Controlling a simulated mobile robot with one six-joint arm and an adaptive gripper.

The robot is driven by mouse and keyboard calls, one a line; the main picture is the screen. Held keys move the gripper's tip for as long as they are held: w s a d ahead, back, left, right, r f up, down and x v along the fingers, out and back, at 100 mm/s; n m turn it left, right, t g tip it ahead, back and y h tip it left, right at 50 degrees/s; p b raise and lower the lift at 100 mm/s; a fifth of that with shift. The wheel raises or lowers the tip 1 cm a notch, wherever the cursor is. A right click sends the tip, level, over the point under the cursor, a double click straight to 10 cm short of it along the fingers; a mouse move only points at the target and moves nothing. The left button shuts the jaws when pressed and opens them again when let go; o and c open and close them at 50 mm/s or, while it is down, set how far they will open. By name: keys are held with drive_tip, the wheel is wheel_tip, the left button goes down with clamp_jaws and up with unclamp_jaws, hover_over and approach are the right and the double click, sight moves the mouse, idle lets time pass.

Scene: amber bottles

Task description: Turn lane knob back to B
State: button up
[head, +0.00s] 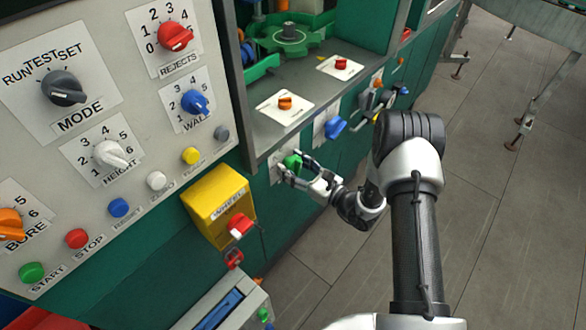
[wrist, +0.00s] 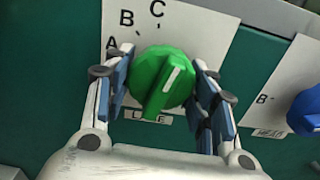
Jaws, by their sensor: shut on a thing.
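The green lane knob (wrist: 158,76) sits on a white plate (wrist: 205,35) with the letters A, B and C, above a partly hidden lane label (wrist: 149,116). Its white pointer mark slants up and right, to the right of C in the wrist view. My gripper (wrist: 164,80) is shut on the knob, one finger pad on each side, with the left finger close to the letter A. In the head view the green knob (head: 292,163) shows on the green machine front, with my gripper (head: 300,174) around it.
A blue knob (wrist: 306,110) on its own plate is to the right; it also shows in the head view (head: 335,127). A grey ledge (head: 320,92) runs above. Open floor (head: 490,190) lies right.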

drive_tip(key=n+b, duration=0.2)
drive_tip(key=n, duration=0.3)
drive_tip(key=shift+w+d+n+b, duration=0.1)
drive_tip(key=shift+n+b, duration=0.2)
drive_tip(key=shift+b, duration=0.1)
drive_tip(key=n+b, duration=0.2)
drive_tip(key=n, duration=0.3)
drive_tip(key=shift+r+n, duration=0.15)
drive_tip(key=shift+n, duration=0.15)
drive_tip(key=o, duration=1.1)
drive_tip(key=shift+d, duration=0.1)
drive_tip(key=v, duration=1.2)
